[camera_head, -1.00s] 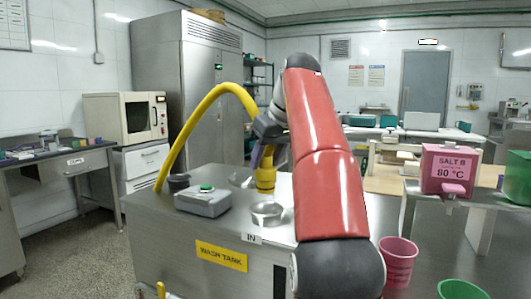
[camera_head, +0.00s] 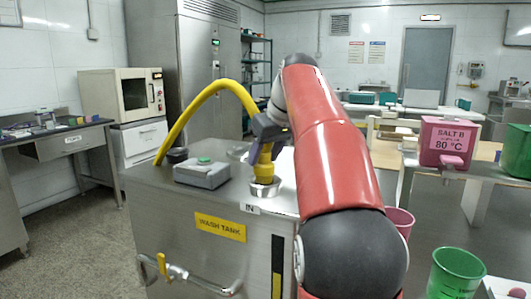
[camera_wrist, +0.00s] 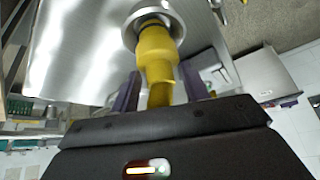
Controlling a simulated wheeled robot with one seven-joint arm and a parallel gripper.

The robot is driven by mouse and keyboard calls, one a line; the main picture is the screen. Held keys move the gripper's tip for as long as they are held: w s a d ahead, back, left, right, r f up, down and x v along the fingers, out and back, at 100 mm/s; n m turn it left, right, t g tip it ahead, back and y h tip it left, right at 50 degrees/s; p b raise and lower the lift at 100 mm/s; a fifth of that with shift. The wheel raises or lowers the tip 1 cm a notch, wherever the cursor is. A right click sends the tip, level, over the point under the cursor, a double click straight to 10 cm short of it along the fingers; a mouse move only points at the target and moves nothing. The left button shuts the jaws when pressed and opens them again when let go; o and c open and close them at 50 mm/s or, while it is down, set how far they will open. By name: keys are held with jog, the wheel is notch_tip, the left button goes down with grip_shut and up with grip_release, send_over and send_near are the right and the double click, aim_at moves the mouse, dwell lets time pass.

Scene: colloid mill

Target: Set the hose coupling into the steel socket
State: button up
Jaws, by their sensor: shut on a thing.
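The yellow hose coupling (camera_head: 264,170) hangs upright from my gripper (camera_head: 266,150), which is shut on it. The yellow hose (camera_head: 205,97) arches from the coupling over to the left. The steel socket (camera_head: 265,190) is a short ring on the wash tank top, behind the "IN" label. The coupling's lower end is at the socket's mouth. In the wrist view the coupling (camera_wrist: 156,52) points into the socket (camera_wrist: 133,22), its tip inside the ring's outline. How deep it sits cannot be told. The purple fingers (camera_wrist: 160,92) flank the coupling.
The wash tank (camera_head: 205,225) carries a grey box with a green button (camera_head: 202,172) left of the socket. A pipe with a yellow valve handle (camera_head: 163,267) runs along its front. A pink salt container (camera_head: 445,142), a pink cup (camera_head: 400,220) and a green cup (camera_head: 455,272) are at right.

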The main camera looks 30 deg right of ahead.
jog(key=shift+f+b, duration=0.4)
jog(key=shift+f, duration=0.15)
jog(key=o, duration=1.3)
jog(key=shift+o, duration=0.2)
jog(key=shift+r, duration=0.15)
jog(key=a+p+v, duration=0.1)
jog(key=p+v, duration=0.1)
jog(key=v, duration=0.6)
jog(key=s+a+f+m, duration=0.2)
jog(key=s+a+f, duration=0.6)
jog(key=a+f, duration=0.1)
jog(key=s+a+f, duration=0.3)
jog(key=s+f, duration=0.4)
jog(key=f, duration=0.3)
jog(key=s+a+f+h, duration=0.1)
jog(key=s+a+f, duration=0.2)
jog(key=s+f, duration=0.4)
notch_tip(320, 180, down, 4)
jog(key=shift+s+a+r, duration=0.2)
jog(key=shift+s+a, duration=0.05)
jog(key=shift+s, duration=0.15)
